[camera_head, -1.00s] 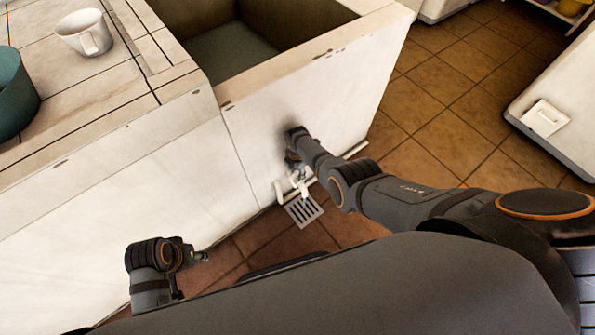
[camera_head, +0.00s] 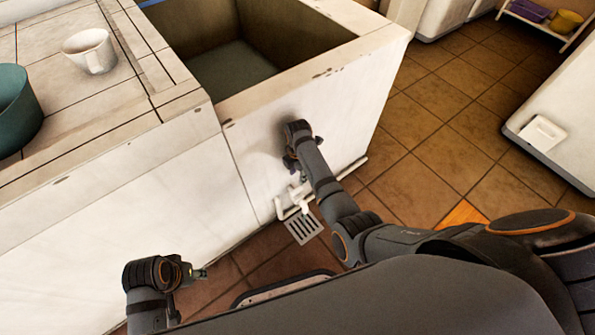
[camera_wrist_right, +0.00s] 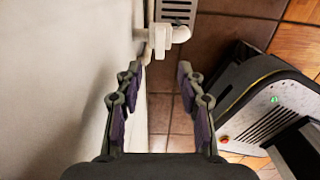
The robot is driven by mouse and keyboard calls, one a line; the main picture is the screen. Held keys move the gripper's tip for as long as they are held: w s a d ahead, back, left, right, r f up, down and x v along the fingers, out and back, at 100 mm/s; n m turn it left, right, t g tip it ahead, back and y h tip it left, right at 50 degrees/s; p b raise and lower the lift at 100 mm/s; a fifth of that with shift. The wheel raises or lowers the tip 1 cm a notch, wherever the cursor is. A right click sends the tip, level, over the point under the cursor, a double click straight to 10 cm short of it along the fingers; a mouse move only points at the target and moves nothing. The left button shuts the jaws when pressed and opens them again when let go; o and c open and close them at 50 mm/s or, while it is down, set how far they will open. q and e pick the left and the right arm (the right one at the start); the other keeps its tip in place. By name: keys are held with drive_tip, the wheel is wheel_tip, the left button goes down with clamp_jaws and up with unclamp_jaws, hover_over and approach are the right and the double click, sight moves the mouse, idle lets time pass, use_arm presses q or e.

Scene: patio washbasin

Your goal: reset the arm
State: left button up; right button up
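My right arm reaches down beside the white front of the washbasin (camera_head: 325,105). My right gripper (camera_head: 291,162) is partly hidden behind its wrist in the head view, just in front of that face. In the right wrist view, the right gripper (camera_wrist_right: 160,78) has its purple-padded fingers spread apart with nothing between them. The left fingers are close to the white wall; I cannot tell whether they touch it.
A white pipe (camera_wrist_right: 160,38) sticks out near the floor, beside a floor drain (camera_head: 303,228). A white mug (camera_head: 90,50) and a teal pot (camera_head: 14,108) stand on the tiled counter. Tiled floor (camera_head: 450,140) is clear at right, before a white cabinet (camera_head: 570,110).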

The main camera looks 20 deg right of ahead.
drive_tip(key=shift+r, duration=0.8)
